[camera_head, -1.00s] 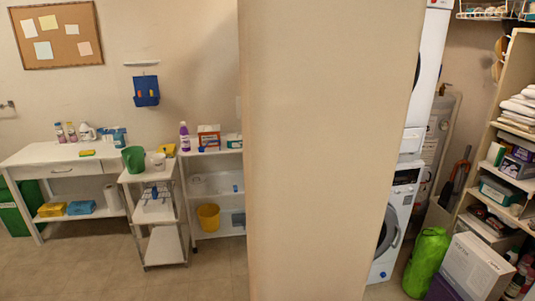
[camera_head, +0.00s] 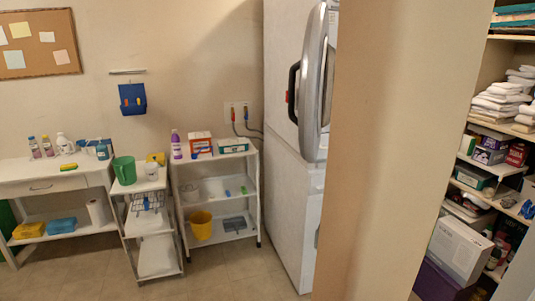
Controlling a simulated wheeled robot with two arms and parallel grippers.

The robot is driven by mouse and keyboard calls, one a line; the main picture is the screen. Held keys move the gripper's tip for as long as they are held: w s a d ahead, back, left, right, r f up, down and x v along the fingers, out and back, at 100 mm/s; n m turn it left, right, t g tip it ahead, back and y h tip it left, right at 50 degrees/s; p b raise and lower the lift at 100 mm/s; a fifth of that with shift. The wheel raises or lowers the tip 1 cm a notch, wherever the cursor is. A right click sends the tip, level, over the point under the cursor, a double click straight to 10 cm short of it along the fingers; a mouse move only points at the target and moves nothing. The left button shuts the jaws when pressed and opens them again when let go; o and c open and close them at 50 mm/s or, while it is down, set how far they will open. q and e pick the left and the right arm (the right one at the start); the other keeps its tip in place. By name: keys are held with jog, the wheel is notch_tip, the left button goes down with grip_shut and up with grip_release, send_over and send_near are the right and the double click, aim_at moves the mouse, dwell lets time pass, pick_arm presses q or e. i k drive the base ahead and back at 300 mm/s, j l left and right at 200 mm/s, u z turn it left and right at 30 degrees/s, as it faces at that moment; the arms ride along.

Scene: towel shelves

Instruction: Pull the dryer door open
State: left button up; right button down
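The dryer (camera_head: 287,40) is the upper white machine of a stack, seen at a steep angle left of the beige wall edge. Its round door (camera_head: 314,80) has a thick silver-grey rim and shows nearly edge-on. A dark handle (camera_head: 293,92) stands at the door's left side. The wall hides the right part of the door and front. I cannot tell whether the door is fully closed. Neither of my grippers is in view.
The beige wall edge (camera_head: 385,150) stands close in front, between dryer and shelves (camera_head: 468,160) with towels and boxes. Below the dryer is another white machine (camera_head: 310,215). White carts (camera_head: 222,208) and a table stand left. Floor (camera_head: 225,275) before the carts is open.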

aim_at(313, 65)
jog(key=i+j, duration=0.15)
jog(key=j, duration=0.2)
jog(key=i+j, duration=0.15)
jog(key=j, duration=0.2)
jog(key=i+j, duration=0.2)
jog(key=i+z, duration=0.05)
jog(key=i, duration=0.05)
